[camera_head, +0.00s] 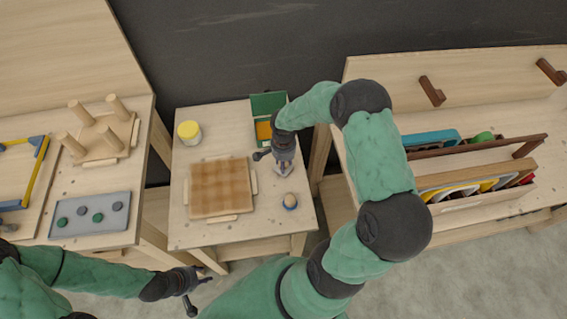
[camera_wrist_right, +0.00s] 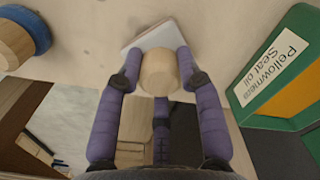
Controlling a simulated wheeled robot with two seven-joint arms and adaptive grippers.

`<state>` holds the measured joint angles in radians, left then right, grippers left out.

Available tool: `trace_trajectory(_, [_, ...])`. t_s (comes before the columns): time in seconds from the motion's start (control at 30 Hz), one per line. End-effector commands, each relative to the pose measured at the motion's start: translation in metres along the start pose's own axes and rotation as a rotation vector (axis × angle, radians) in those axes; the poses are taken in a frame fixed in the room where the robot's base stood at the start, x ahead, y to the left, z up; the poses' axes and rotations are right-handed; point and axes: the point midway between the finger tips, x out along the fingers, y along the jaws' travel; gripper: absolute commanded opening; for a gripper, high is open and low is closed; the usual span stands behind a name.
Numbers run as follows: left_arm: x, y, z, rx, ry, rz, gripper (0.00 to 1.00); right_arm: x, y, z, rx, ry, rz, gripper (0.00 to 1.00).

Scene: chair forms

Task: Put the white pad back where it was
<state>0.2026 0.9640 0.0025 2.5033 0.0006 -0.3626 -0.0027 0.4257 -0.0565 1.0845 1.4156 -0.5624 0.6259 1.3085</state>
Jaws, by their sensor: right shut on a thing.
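The white pad (camera_wrist_right: 168,36) is a flat pale piece under a round wooden knob (camera_wrist_right: 160,72) in the right wrist view. My right gripper (camera_wrist_right: 159,66) is shut on the knob, its purple fingers on both sides. In the head view my right gripper (camera_head: 283,166) points down over the right part of the middle table, and the pad is mostly hidden beneath it. I cannot tell whether the pad touches the tabletop. My left gripper (camera_head: 196,289) is open and empty, low in front of the middle table.
The middle table (camera_head: 185,232) holds a checked wooden seat (camera_head: 220,188), a yellow jar (camera_head: 189,132), a green box (camera_head: 268,103) and a blue-ringed wooden knob (camera_head: 290,201). A grey tray (camera_head: 90,229) and an upturned stool (camera_head: 101,134) are left. A rack (camera_head: 480,172) stands right.

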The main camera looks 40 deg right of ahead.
Motion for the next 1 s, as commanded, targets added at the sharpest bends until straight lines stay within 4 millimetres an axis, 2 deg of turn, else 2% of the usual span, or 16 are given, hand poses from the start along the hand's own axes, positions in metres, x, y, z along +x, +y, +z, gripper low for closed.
trace_trajectory(0.27, [0.004,-0.001,0.0,0.0,0.0,0.0,0.4,0.003,0.0,0.0,0.001,0.0,0.0,0.01])
trace_trajectory(0.3, [0.003,-0.001,0.0,0.0,0.0,0.0,0.4,0.003,0.0,0.0,0.001,0.0,0.0,0.45])
trace_trajectory(0.37, [0.003,-0.001,0.0,0.0,0.0,0.0,0.4,0.002,0.0,0.0,0.001,0.0,0.0,0.6])
trace_trajectory(0.77, [0.0,0.0,0.0,0.0,0.0,0.0,0.4,0.0,0.0,0.0,0.001,0.0,0.0,0.6])
trace_trajectory(0.87, [-0.004,0.001,0.0,0.0,0.0,0.0,0.4,-0.009,0.0,-0.001,0.001,0.001,-0.001,0.6])
trace_trajectory(1.0, [-0.01,0.004,0.0,0.0,0.0,0.0,0.4,-0.035,-0.001,-0.001,0.002,0.002,-0.003,0.6])
